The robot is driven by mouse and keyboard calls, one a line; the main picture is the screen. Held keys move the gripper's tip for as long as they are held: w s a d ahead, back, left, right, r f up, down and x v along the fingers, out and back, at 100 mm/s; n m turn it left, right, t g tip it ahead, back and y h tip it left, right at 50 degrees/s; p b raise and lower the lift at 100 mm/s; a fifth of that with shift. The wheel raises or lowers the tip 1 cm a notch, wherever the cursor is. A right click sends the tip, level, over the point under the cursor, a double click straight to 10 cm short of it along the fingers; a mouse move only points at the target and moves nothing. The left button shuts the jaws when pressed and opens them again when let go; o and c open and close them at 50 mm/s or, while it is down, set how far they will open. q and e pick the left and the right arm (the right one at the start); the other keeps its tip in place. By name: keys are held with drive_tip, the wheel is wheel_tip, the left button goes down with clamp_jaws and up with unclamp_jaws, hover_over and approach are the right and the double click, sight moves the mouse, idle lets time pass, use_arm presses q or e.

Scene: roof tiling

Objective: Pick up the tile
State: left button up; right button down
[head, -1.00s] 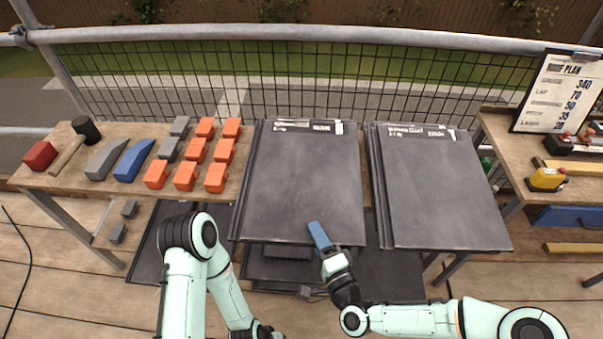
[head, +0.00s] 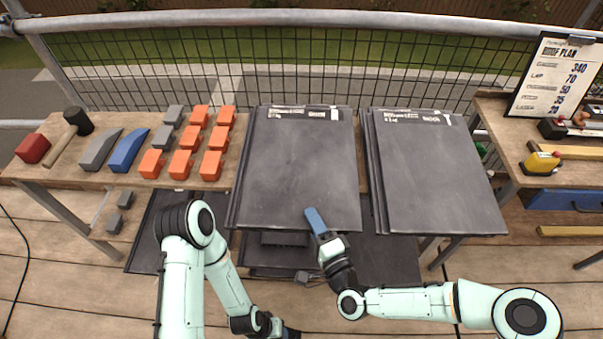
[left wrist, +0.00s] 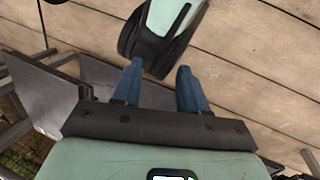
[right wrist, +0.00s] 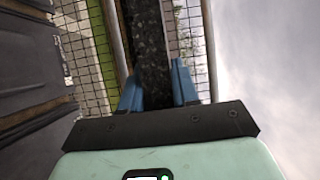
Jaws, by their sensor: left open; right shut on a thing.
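A large dark grey tile (head: 300,170) lies flat on top of the left stack on the bench, with pale printed labels along its far edge. My right gripper (head: 318,222) is shut on its front edge, right of the middle, one blue finger showing on top. In the right wrist view the tile's dark speckled edge (right wrist: 152,60) runs between the blue fingers (right wrist: 157,85). I cannot tell whether it is lifted off the stack. My left gripper (left wrist: 157,80) is open and empty below the bench front; in the head view it sits low, near the bottom edge.
A second tile stack (head: 435,170) lies close on the right. Orange blocks (head: 181,164), grey blocks, a blue wedge (head: 128,150) and a mallet (head: 76,122) are on the left. A mesh guardrail stands behind. A side table holds a plan board (head: 556,80) and a yellow tool (head: 542,163).

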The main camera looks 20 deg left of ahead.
wheel_tip(320, 180, up, 10)
drive_tip(key=shift+f+p, duration=0.1)
drive_tip(key=shift+p, duration=1.15)
use_arm(q)
drive_tip(key=s+d+r+g+p, duration=0.1)
drive_tip(key=s+r+p, duration=0.1)
drive_tip(key=s+r, duration=0.2)
drive_tip(key=shift+r+g+h, duration=0.3)
drive_tip(key=shift+r, duration=0.15)
use_arm(e)
wheel_tip(320, 180, up, 11)
drive_tip(key=shift+f, duration=0.2)
use_arm(q)
drive_tip(key=shift+d, duration=0.15)
use_arm(e)
drive_tip(key=c, duration=1.6)
unclamp_jaws()
clamp_jaws()
